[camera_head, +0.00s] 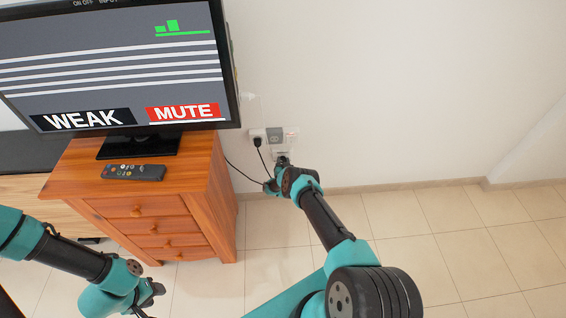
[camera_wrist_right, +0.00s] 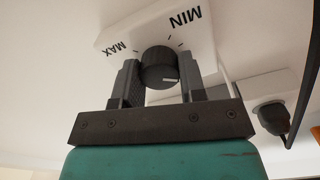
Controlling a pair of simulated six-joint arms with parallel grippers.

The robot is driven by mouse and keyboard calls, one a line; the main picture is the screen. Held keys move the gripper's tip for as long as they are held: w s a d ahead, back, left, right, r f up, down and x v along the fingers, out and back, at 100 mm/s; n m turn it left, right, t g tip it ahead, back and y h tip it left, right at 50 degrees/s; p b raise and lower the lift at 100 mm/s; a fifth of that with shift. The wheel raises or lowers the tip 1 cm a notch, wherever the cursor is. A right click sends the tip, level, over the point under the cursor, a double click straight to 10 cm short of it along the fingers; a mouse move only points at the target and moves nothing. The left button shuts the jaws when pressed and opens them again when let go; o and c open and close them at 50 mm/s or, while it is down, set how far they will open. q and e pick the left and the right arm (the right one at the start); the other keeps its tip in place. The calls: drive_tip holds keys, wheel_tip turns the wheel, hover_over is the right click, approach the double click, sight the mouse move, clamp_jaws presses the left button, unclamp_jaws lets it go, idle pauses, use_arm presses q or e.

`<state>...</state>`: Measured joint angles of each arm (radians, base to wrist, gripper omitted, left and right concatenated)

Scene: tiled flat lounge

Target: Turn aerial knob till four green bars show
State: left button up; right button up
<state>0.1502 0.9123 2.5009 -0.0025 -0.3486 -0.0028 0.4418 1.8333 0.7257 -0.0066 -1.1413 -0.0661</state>
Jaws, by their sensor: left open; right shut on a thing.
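The aerial knob (camera_wrist_right: 160,64) is a dark round dial with a pale mark towards its lower right. It sits on a white wall box (camera_wrist_right: 205,48) lettered MIN at right and MAX at left. My right gripper (camera_wrist_right: 161,76) is shut on the knob, one finger on each side; in the head view that gripper (camera_head: 283,167) covers most of the box. The television (camera_head: 100,75) shows two green bars (camera_head: 167,27), a short one and a taller one, above a green line. It reads WEAK and MUTE over pale stripes. My left gripper (camera_head: 148,296) is open and empty at lower left.
The television stands on a wooden drawer cabinet (camera_head: 160,200) with a remote (camera_head: 133,172) on top. A plug (camera_head: 257,139) and socket plate (camera_head: 275,136) are on the wall just above my right gripper, with black cables hanging nearby. The tiled floor at right is clear.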

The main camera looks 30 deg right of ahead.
drive_tip(key=shift+n, duration=1.6)
drive_tip(key=o, duration=0.9)
drive_tip(key=shift+a, duration=0.1)
drive_tip(key=v, duration=1.7)
drive_tip(key=shift+s+a, duration=0.1)
